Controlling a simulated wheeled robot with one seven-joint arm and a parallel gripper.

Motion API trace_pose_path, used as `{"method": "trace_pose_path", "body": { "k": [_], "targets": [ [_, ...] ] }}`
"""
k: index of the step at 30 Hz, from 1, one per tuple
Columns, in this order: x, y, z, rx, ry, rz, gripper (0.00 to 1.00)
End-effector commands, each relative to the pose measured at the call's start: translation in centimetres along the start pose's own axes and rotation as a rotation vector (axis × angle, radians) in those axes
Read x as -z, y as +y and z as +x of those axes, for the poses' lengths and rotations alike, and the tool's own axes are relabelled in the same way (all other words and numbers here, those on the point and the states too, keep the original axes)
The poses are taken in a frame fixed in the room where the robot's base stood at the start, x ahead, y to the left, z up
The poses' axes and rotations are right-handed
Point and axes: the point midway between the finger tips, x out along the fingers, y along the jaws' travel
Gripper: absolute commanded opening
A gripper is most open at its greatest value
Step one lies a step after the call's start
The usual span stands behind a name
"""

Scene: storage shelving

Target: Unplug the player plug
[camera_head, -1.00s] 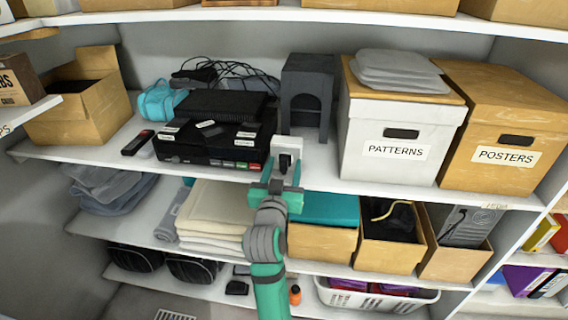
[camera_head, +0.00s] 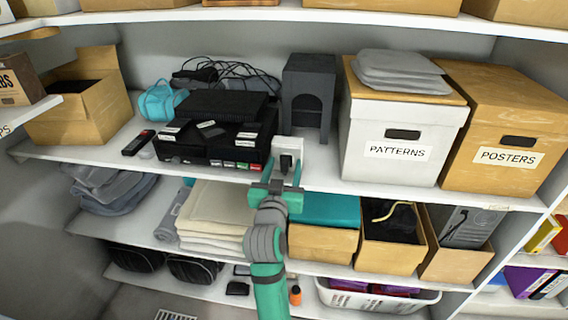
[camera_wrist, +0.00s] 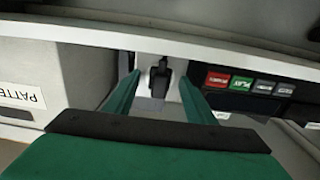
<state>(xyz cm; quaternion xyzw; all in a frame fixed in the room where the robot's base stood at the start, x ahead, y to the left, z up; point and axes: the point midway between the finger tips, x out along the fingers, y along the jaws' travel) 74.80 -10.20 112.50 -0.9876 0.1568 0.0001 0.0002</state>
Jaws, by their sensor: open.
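A black plug (camera_head: 286,162) sits in a white socket block (camera_head: 289,145) at the front of the middle shelf, just right of the black player (camera_head: 205,145). The plug also shows in the wrist view (camera_wrist: 158,80), seated against the white block. My gripper (camera_head: 284,171) is open in front of the socket. In the wrist view, its green fingers (camera_wrist: 158,84) stand on either side of the plug with a gap on both sides. The gripper holds nothing. The player's coloured buttons show at the right in the wrist view (camera_wrist: 245,83).
A dark grey arched stand (camera_head: 308,95) is behind the socket. A white PATTERNS box (camera_head: 400,115) stands to the right. Tangled black cables (camera_head: 235,70) lie behind the player. The shelf edge (camera_head: 330,184) runs beneath the socket, with boxes and folded cloth below.

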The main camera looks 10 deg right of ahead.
Motion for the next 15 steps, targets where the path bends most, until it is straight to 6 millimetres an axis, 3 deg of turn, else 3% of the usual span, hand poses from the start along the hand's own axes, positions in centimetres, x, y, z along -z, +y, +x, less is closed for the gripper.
{"method": "trace_pose_path", "body": {
  "k": [2, 3, 9, 15],
  "targets": [
    [0.0, -0.02, 0.0, 0.0, 0.0, 0.0, 0.5],
    [0.0, 0.03, 0.01, 0.0, 0.0, 0.0, 0.45],
    [-0.01, 0.33, 0.07, -0.004, 0.0, 0.0, 0.0],
    [0.01, 0.03, -0.17, 0.0, 0.001, 0.0, 0.0]
  ]
}}
